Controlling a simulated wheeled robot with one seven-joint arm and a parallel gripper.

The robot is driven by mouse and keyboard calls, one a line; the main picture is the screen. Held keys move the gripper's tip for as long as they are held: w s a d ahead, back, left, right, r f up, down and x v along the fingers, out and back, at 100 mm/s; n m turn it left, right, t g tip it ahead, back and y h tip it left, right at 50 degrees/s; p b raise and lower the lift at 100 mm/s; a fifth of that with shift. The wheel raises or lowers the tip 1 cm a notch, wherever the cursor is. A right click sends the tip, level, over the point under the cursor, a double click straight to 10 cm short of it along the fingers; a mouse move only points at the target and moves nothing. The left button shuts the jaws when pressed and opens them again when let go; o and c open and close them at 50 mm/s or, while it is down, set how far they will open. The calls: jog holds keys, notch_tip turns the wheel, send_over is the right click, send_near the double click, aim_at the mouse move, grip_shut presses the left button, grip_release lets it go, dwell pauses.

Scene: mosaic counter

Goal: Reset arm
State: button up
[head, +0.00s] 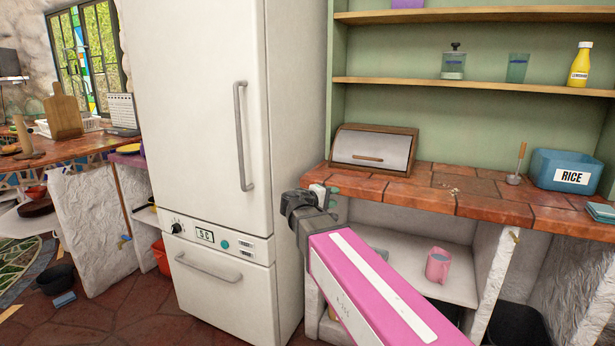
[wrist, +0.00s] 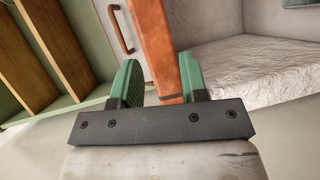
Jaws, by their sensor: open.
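My gripper (head: 331,192) is at the end of my pink arm in the head view, by the left end of the tiled counter (head: 450,190) and close to its front edge. In the wrist view its two green fingers (wrist: 158,80) are spread apart. The orange counter edge (wrist: 152,40) shows between and beyond them. I see no object held. Whether a finger touches the counter edge, I cannot tell.
A bread box (head: 372,149) stands on the counter behind my gripper. The tall white fridge (head: 205,110) is close on the left. A blue RICE container (head: 568,172) stands at the right.

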jog(key=s+d+f+m+g+y, duration=0.1)
jog(key=s+d+f+g+y, duration=0.15)
jog(key=f, duration=0.35)
jog(key=s+d+f+m+g+y, duration=0.1)
jog(key=d+f+g, duration=0.1)
jog(key=d+f, duration=0.3)
jog(key=s+d+f+m+g+y, duration=0.1)
jog(key=s+f+m+g+y, duration=0.1)
jog(key=s+f, duration=0.5)
jog(key=s+d+f+m+g+y, duration=0.2)
jog(key=s+f+y, duration=0.5)
jog(key=f, duration=0.5)
jog(key=shift+f+m+g, duration=0.4)
jog(key=shift+m+g, duration=0.1)
jog(key=shift+g, duration=0.45)
